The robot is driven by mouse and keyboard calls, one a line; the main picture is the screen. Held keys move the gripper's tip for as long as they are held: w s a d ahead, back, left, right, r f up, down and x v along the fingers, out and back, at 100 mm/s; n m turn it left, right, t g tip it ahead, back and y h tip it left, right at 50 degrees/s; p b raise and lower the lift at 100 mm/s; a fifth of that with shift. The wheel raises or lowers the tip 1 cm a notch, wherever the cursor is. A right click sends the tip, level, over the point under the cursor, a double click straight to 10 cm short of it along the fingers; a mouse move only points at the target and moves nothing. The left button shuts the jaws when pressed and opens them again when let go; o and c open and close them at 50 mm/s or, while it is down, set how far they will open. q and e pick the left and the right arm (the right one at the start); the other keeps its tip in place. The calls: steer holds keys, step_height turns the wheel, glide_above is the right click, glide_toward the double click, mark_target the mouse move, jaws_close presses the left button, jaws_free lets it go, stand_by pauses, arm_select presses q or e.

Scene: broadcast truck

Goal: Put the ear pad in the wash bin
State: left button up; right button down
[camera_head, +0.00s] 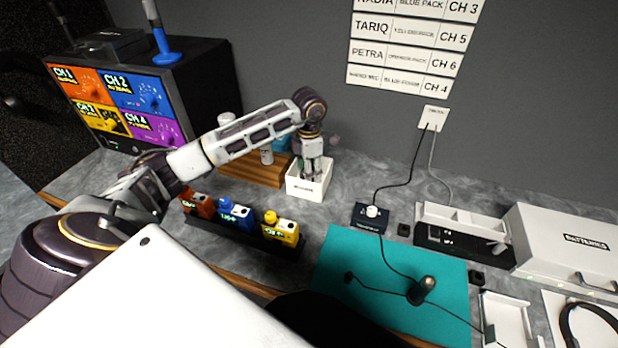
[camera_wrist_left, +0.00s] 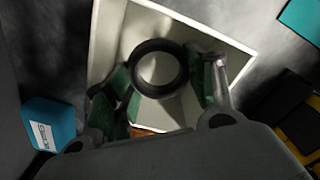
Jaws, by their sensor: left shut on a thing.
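The ear pad (camera_wrist_left: 160,91) is a dark ring between the green-padded fingers of my left gripper (camera_head: 312,168) in the left wrist view. That gripper is shut on it and points down over the wash bin (camera_head: 302,189), an open white box with a small label on its front. In the wrist view the bin's pale walls (camera_wrist_left: 238,52) surround the ring, and the bin's inside shows through its hole. I cannot tell how far below the rim the ring hangs. In the head view the gripper hides the ear pad. My right gripper is not in view.
A wooden block (camera_head: 254,170) and a blue box (camera_wrist_left: 48,125) stand left of the bin. A black rack (camera_head: 235,240) of coloured packs is in front. A teal mat (camera_head: 350,262) lies to the right with a microphone (camera_head: 424,288). The grey wall rises close behind.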

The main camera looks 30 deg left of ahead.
arm_select(q)
steer(key=shift+f, duration=1.75)
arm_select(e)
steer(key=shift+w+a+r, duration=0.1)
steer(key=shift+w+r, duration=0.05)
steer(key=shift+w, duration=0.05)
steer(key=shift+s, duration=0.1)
arm_select(q)
steer(key=shift+f, duration=0.1)
steer(key=o, duration=0.5)
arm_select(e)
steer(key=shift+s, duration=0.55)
